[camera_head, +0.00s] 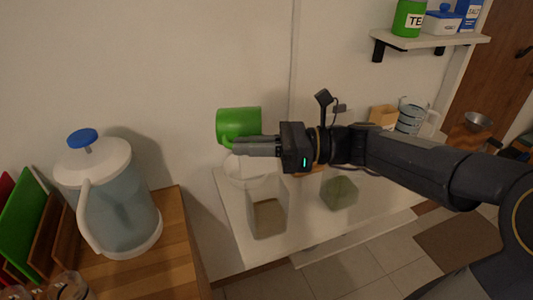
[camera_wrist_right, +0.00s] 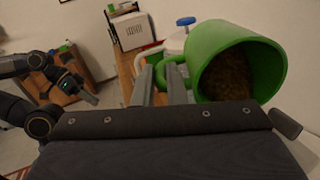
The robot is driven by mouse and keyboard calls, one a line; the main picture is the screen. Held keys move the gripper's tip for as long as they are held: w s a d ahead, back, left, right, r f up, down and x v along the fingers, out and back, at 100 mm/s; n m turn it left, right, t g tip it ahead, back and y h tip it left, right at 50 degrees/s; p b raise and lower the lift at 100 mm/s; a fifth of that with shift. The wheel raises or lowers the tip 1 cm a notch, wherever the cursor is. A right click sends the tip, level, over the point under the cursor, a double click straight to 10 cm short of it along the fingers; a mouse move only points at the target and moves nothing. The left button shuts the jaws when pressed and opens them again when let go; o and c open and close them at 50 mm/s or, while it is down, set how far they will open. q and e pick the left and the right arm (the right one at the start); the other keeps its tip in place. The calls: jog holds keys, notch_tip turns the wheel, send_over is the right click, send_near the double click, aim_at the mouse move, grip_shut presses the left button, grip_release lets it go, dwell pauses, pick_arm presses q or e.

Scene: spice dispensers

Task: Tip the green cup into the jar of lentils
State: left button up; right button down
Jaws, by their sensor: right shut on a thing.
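The green cup (camera_head: 240,120) is held in the air, tipped well over on its side. In the right wrist view the green cup (camera_wrist_right: 205,45) shows its open mouth and brown grains (camera_wrist_right: 226,78) inside. My right gripper (camera_head: 250,146) is shut on the cup's handle. Below stand a clear container with brownish contents (camera_head: 268,218) and one with green contents (camera_head: 340,193); I cannot tell which holds lentils. My left gripper (camera_wrist_right: 82,92) shows small in the right wrist view, away from the cup; its jaws are unclear.
A large jug with a blue knob (camera_head: 110,195) stands on the wooden counter (camera_head: 178,240) at left, beside cutting boards (camera_head: 25,225). A pale round vessel (camera_head: 238,170) sits under the cup on the white table (camera_head: 232,225). A wall shelf (camera_head: 430,42) is at upper right.

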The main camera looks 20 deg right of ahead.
jog(key=shift+s+d+r+t+y+b, duration=0.1)
jog(key=shift+d+t+y+b, duration=0.2)
jog(key=shift+y+b, duration=0.35)
jog(key=shift+s+d+r+t+y+b, duration=0.15)
jog(key=shift+t+y+b, duration=0.15)
jog(key=shift+y+b, duration=0.3)
dwell(0.9)
jog(key=shift+s+d+n+t+y+b, duration=0.15)
jog(key=shift+d+t+y+b, duration=0.15)
jog(key=shift+y+b, duration=0.45)
jog(key=shift+s+d+n+t+y+b, duration=0.15)
jog(key=shift+d+t+y+b, duration=0.15)
jog(key=shift+y+b, duration=0.45)
dwell(1.3)
